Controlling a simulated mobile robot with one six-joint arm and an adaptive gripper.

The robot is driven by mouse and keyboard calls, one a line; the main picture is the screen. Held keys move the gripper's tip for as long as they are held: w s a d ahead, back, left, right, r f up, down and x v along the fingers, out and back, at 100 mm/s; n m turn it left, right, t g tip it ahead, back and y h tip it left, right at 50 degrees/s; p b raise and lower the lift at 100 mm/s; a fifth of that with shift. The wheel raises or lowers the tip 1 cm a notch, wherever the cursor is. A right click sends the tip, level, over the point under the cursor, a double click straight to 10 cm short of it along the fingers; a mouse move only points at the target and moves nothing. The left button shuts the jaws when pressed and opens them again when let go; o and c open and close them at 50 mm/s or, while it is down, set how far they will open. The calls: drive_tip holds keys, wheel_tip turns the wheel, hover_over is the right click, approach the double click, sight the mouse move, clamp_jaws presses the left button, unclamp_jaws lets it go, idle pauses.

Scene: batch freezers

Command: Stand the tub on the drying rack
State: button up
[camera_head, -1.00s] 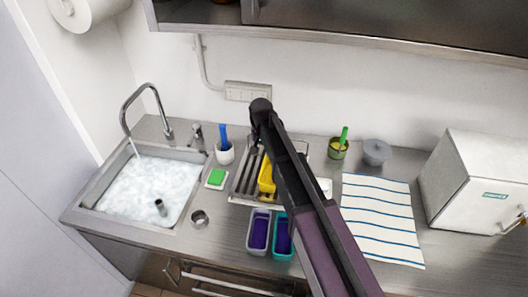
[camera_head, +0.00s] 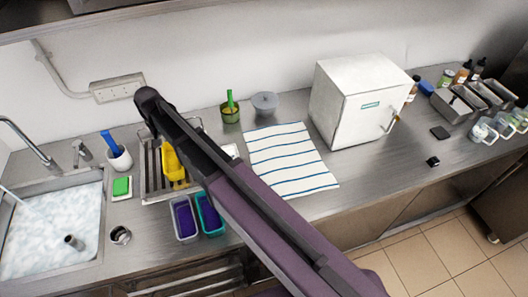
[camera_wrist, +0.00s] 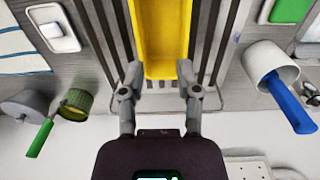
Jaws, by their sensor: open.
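A long yellow tub (camera_head: 173,164) is on the drying rack (camera_head: 152,180), among its dark slats. In the wrist view the yellow tub (camera_wrist: 163,38) points away from me, its near end between the fingertips of my gripper (camera_wrist: 159,78). The fingers are apart, one on each side of that end. I cannot tell whether they touch it. The rack (camera_wrist: 215,104) shows around the tub, with its wire rim below the fingers. In the head view my arm hides the gripper and part of the rack.
Two tubs with purple contents, one grey (camera_head: 184,219) and one teal (camera_head: 211,214), stand in front of the rack. A striped cloth (camera_head: 290,160) lies right, before a white box (camera_head: 357,100). A sink (camera_head: 50,235) and white cup with blue tool (camera_head: 119,158) are left.

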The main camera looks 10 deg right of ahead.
drive_tip(key=s+d, duration=0.5)
drive_tip(key=d, duration=0.6)
drive_tip(key=s+d, duration=0.4)
drive_tip(key=d, duration=0.7)
drive_tip(key=s+d, duration=0.5)
drive_tip(key=d, duration=0.6)
drive_tip(key=shift+s+d+m, duration=0.3)
drive_tip(key=shift+s+d, duration=0.05)
drive_tip(key=shift+d, duration=0.05)
drive_tip(key=shift+c, duration=0.2)
